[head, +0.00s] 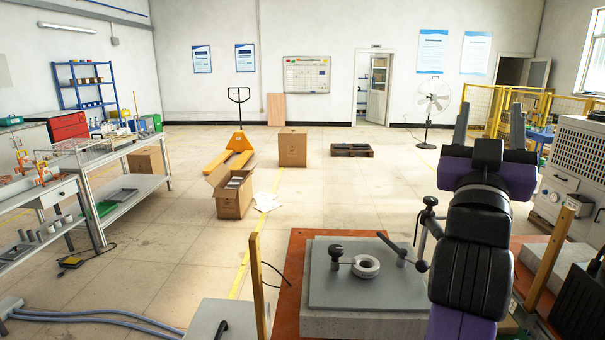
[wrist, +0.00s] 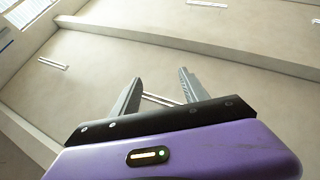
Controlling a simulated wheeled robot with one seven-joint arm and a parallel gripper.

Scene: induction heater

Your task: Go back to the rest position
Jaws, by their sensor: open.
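My gripper (head: 490,106) is raised at the right of the head view, on my purple and black arm. Its two grey fingers point upward and stand wide apart with nothing between them. In the wrist view the gripper (wrist: 159,80) is also open and empty, with the ceiling and upper walls behind it. A metal ring (head: 367,266) lies on the grey plate (head: 330,290) of a block in front of me, apart from the gripper.
A black-knobbed post (head: 335,252) and levers stand by the ring. A machine (head: 575,170) stands close to the arm on the right. A wooden post (head: 256,285) rises left of the block. A workbench (head: 120,150) is at left; open floor lies beyond the block.

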